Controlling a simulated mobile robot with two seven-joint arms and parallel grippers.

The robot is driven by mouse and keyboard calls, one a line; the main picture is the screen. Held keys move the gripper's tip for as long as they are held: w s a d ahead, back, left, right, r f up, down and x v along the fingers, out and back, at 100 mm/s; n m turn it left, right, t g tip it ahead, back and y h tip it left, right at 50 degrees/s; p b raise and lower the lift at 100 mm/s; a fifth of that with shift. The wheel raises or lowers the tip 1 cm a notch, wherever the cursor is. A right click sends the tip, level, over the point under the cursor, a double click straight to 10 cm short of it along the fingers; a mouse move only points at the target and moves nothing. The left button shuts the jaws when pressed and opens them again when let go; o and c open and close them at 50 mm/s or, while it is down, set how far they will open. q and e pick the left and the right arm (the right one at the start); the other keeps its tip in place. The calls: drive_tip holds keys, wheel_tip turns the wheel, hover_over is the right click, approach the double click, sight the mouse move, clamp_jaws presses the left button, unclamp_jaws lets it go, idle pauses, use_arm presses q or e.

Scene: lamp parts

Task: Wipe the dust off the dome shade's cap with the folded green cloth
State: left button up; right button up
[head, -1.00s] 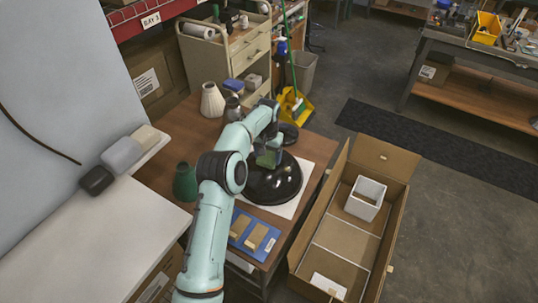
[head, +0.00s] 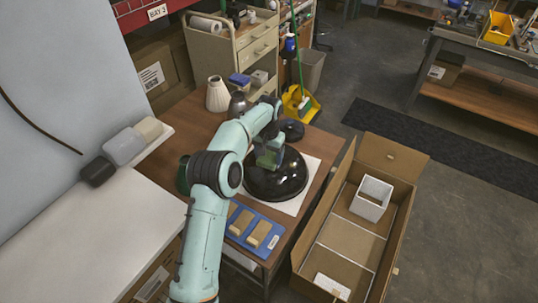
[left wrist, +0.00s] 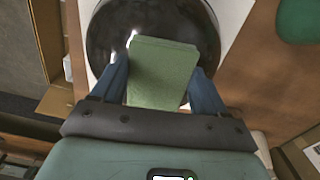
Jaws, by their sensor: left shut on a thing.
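The black, glossy dome shade (head: 287,183) rests on a white sheet on the brown table, and it also shows in the left wrist view (left wrist: 107,35). My left gripper (head: 269,153) is over the shade's top, left of its middle in the head view. It is shut on the folded green cloth (left wrist: 162,72), which lies between its two blue fingers. The cloth hides the shade's cap, so I cannot see dust or tell whether cloth and cap touch. My right gripper is in neither view.
A blue tray (head: 236,229) with tan blocks sits in front of the shade. A green vase (head: 183,178) is partly behind my arm. An open cardboard box (head: 330,235) stands to the right.

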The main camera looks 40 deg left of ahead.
use_arm(q)
wheel_tip(320, 180, up, 5)
drive_tip(key=shift+w+r+p, duration=0.1)
drive_tip(key=shift+p, duration=1.05)
drive_tip(key=shift+r, duration=0.35)
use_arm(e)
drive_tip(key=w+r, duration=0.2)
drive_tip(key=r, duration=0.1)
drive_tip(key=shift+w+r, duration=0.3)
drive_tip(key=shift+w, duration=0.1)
use_arm(q)
drive_tip(key=shift+r+p, duration=0.3)
drive_tip(key=shift+r, duration=0.15)
wheel_tip(320, 180, up, 2)
drive_tip(key=shift+r+p, duration=0.1)
drive_tip(key=shift+p, duration=0.4)
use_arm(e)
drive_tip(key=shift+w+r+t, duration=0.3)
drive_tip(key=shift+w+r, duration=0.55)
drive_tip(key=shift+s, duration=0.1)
